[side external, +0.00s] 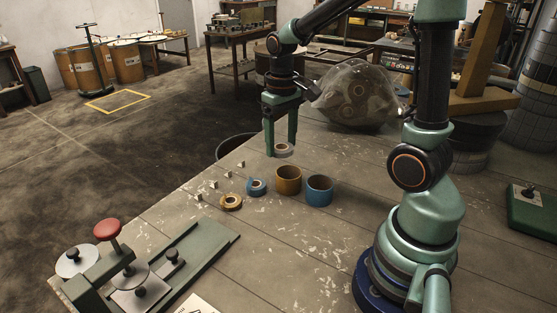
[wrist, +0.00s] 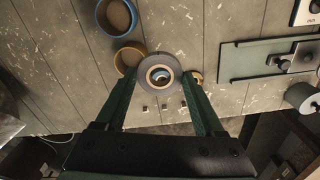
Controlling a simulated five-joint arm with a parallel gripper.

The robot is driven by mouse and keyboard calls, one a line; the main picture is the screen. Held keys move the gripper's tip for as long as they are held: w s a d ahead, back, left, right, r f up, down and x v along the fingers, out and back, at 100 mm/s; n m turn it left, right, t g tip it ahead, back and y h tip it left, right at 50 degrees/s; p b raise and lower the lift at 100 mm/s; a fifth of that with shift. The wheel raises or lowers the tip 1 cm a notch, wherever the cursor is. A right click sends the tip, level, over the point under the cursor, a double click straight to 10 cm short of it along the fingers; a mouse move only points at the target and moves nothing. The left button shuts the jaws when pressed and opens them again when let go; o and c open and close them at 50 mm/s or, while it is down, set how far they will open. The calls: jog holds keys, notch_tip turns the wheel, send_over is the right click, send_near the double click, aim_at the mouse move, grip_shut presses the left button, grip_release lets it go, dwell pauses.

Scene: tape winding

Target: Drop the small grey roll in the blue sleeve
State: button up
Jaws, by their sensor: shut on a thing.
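The small grey roll (wrist: 146,74) is held between the two fingertips of my gripper (wrist: 161,77), its open ring facing the wrist camera. In the side view the grey roll (side external: 283,148) hangs level above the table, and my gripper (side external: 281,150) points down, shut on it. The blue sleeve (side external: 319,193) stands upright on the table, open at the top, lower and to the right of the roll. In the wrist view the blue sleeve (wrist: 103,17) is at the upper left, apart from the roll. The sleeve looks empty.
An ochre sleeve (side external: 288,183) stands beside the blue one, on its left. A small blue roll (side external: 257,187) and a yellow roll (side external: 231,202) lie further left, near several small pale blocks. A bagged bundle (side external: 355,95) stands behind. A green winding fixture (side external: 195,255) sits front left.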

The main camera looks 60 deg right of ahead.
jog(key=shift+s+d+f+m, duration=0.55)
jog(key=shift+s+d+f, duration=0.7)
jog(key=shift+f, duration=0.45)
jog(key=shift+s+d+f+m, duration=0.5)
jog(key=shift+s+d+f, duration=0.7)
jog(key=shift+f, duration=0.55)
jog(key=shift+s+d+f+m, duration=0.55)
jog(key=shift+s+d+f, duration=0.7)
jog(key=shift+f, duration=0.45)
jog(key=shift+f, duration=0.1)
jog(key=o, duration=1.3)
jog(key=shift+r, duration=3)
